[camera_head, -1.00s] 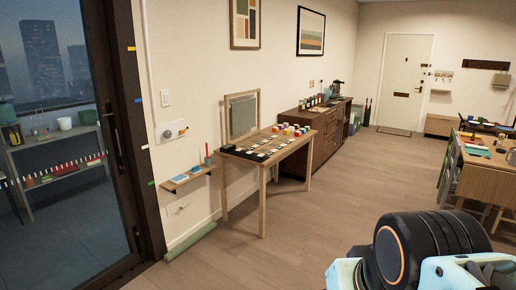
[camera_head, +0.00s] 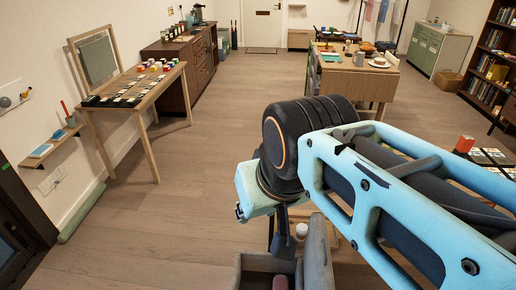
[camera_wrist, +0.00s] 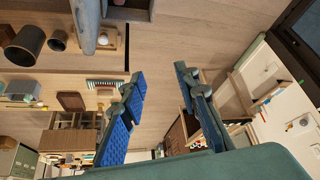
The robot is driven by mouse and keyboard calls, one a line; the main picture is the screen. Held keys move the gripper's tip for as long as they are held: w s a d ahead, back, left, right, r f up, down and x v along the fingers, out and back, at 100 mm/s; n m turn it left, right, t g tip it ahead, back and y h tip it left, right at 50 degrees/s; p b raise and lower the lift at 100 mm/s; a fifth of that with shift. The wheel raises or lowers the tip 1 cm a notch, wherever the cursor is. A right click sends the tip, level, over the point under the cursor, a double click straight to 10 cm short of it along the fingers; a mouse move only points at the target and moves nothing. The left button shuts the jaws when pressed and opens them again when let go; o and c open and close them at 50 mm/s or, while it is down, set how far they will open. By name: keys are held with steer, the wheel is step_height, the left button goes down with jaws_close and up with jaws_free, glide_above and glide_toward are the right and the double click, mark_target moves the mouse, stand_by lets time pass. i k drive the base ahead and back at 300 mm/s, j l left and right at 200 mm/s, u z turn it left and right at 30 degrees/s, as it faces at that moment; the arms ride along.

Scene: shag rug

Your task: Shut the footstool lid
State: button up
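The footstool (camera_head: 246,268) is at the bottom edge of the head view, a grey box with its inside showing. Its padded grey lid (camera_head: 318,256) stands raised along the box's right side, so the footstool is open. In the wrist view, which is upside down, the lid (camera_wrist: 86,22) and part of the box (camera_wrist: 130,14) show at the top edge. My gripper (camera_wrist: 160,74) is open with nothing between its blue-padded fingers. It is apart from the lid in the wrist view. In the head view my arm hides most of the gripper, and the footstool's lower part is cut off.
A small reddish item (camera_head: 280,283) shows inside the box. A white-topped item (camera_head: 302,230) is behind the lid. A wooden table (camera_head: 356,78) stands further back, and a desk with small items (camera_head: 128,92) stands left. Open wooden floor (camera_head: 195,170) lies between.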

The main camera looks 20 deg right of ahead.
mark_target(318, 273)
steer(key=z, duration=1.05)
